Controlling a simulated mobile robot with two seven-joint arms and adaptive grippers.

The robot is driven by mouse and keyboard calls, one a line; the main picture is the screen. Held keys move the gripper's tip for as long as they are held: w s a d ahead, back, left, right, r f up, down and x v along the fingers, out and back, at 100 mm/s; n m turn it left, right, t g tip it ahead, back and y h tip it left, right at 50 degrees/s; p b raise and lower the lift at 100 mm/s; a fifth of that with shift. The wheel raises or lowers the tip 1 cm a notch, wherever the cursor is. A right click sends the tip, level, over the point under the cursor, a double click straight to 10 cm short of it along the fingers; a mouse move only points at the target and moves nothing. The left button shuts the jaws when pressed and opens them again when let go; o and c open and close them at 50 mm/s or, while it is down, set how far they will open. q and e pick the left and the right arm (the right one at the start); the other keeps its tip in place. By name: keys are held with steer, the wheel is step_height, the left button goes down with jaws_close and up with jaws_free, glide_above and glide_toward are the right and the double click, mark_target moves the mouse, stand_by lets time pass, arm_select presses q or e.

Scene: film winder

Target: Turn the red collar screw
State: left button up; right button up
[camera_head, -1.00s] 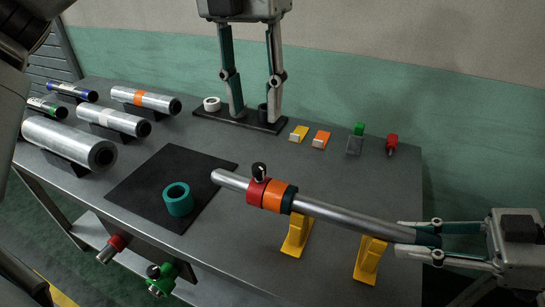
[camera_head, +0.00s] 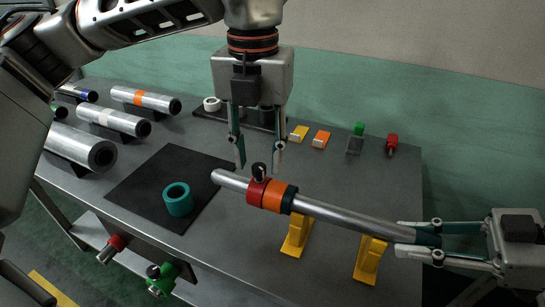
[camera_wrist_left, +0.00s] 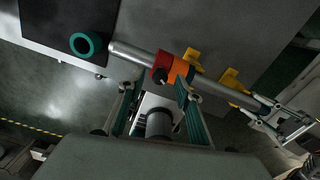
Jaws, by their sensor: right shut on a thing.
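A silver shaft (camera_head: 343,220) lies across two yellow stands, with a red collar (camera_head: 256,194) and an orange ring (camera_head: 277,197) near its left end. The collar's black-headed screw (camera_head: 259,170) points up. In the left wrist view, the red collar (camera_wrist_left: 162,63) and its dark screw (camera_wrist_left: 160,76) appear between the finger lines. My left gripper (camera_head: 259,169) is open and empty, pointing down by the collar, its fingertips around the screw's height in the picture; contact cannot be told. My right gripper (camera_head: 405,239) is shut on the shaft's right end.
A black mat (camera_head: 140,187) with a teal ring (camera_head: 178,200) lies left of the shaft. Yellow stands (camera_head: 297,235) hold the shaft up. Several rollers (camera_head: 113,120) rest at the left. A black tray (camera_head: 207,115) and small coloured parts (camera_head: 320,139) are at the back.

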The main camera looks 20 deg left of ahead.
arm_select(q)
steer(key=shift+f, duration=0.6)
jaws_close()
